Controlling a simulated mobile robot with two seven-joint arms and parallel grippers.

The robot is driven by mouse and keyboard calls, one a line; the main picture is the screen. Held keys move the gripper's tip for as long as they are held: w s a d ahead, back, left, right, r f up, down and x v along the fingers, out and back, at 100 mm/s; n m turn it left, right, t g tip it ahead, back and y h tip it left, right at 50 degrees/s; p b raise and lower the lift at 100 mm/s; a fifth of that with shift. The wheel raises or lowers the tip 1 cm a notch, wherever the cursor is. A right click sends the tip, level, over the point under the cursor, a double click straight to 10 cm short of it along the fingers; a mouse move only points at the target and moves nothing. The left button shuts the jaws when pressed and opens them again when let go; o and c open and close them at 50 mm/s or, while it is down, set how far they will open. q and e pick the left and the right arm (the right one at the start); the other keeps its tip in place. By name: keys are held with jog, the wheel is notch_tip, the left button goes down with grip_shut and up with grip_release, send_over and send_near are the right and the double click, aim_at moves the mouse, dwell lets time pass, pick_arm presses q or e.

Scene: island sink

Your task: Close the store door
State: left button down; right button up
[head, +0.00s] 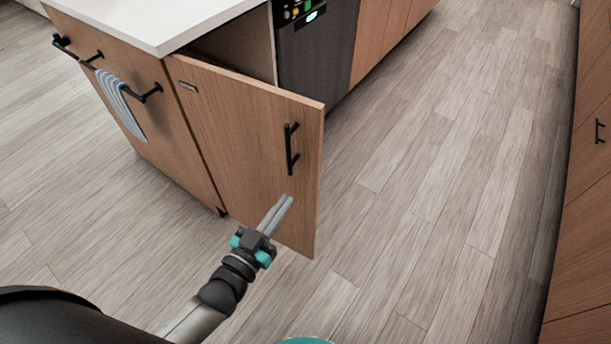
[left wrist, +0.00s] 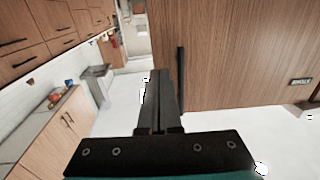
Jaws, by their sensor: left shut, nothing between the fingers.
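The store door (head: 240,140) is a wooden cabinet door at the end of the island, standing open at an angle with a gap behind its upper edge. It has a black bar handle (head: 290,150) near its free edge. My left gripper (head: 283,203) is shut and empty, in front of the door's outer face just below the handle; I cannot tell whether it touches. In the left wrist view the gripper's fingers (left wrist: 162,100) are together, beside the handle (left wrist: 180,80) and the door face (left wrist: 240,50). My right gripper is not in view.
The island's white countertop (head: 150,18) is above the door. A striped towel (head: 118,100) hangs on a rail at left. A dark dishwasher (head: 318,50) stands beyond the door. Wooden cabinets (head: 585,230) line the right side. The floor (head: 430,180) between is clear.

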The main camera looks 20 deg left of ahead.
aim_at(312, 165)
pick_arm(q)
jog(key=b+x, duration=0.2)
jog(key=x, duration=0.5)
jog(key=shift+w+f, duration=0.1)
jog(key=shift+w, duration=0.15)
jog(key=shift+b+x, duration=0.35)
jog(key=shift+x, duration=0.65)
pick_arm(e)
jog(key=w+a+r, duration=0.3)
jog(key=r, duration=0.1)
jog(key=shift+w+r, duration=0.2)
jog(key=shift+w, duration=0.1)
pick_arm(q)
jog(key=shift+w+d, duration=0.1)
